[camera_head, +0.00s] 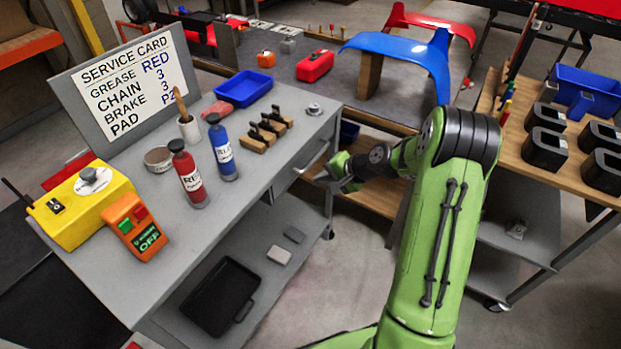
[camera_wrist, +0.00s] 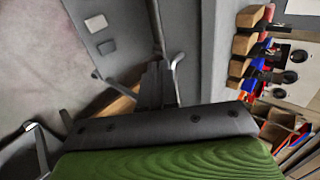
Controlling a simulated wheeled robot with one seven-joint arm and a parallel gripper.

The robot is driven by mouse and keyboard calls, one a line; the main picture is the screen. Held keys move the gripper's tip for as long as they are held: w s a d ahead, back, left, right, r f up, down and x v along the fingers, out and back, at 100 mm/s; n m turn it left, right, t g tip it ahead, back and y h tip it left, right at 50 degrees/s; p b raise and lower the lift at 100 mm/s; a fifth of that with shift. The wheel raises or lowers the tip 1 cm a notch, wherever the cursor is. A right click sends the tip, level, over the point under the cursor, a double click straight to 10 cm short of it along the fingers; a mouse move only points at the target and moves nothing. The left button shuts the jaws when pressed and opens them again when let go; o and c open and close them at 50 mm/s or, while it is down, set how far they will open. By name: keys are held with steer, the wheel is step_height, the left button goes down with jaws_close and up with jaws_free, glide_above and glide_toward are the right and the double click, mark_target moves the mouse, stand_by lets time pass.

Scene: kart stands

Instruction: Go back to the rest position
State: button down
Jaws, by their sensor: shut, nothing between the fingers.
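My gripper (camera_head: 324,178) is at the end of my green arm, in the gap to the right of the grey workbench (camera_head: 262,215) in the head view. It hangs below the bench top, close to the drawer handle (camera_head: 314,158); I cannot tell whether it touches it. The fingers are shut and empty. In the wrist view the dark fingers (camera_wrist: 157,84) point up the picture, beside the bench's grey side. My forearm hides part of the floor and of the right cart in the head view.
The workbench holds a red bottle (camera_head: 188,175), a blue bottle (camera_head: 222,148), a blue tray (camera_head: 243,88), a yellow box (camera_head: 85,205) and a service card sign (camera_head: 128,83). A wooden-topped cart (camera_head: 520,155) with black holders stands right. Floor (camera_head: 330,270) between is clear.

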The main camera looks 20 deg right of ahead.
steer(key=s+a+r+n+g+h+p, duration=0.1)
steer(key=s+a+r+n+h+p, duration=0.2)
steer(key=s+r, duration=0.6)
steer(key=s+a+r+n+g+h+p, duration=0.15)
steer(key=s+a+r+n, duration=0.35)
steer(key=r, duration=0.7)
steer(key=s+r+n+p, duration=0.1)
steer(key=s+r+p, duration=0.1)
steer(key=s, duration=0.6)
steer(key=s+a+r+n+h+p, duration=0.1)
steer(key=s+r, duration=0.3)
steer(key=s, duration=0.5)
steer(key=shift+s+t+p, duration=0.15)
steer(key=shift+t+p, duration=0.2)
steer(key=shift+p, duration=0.05)
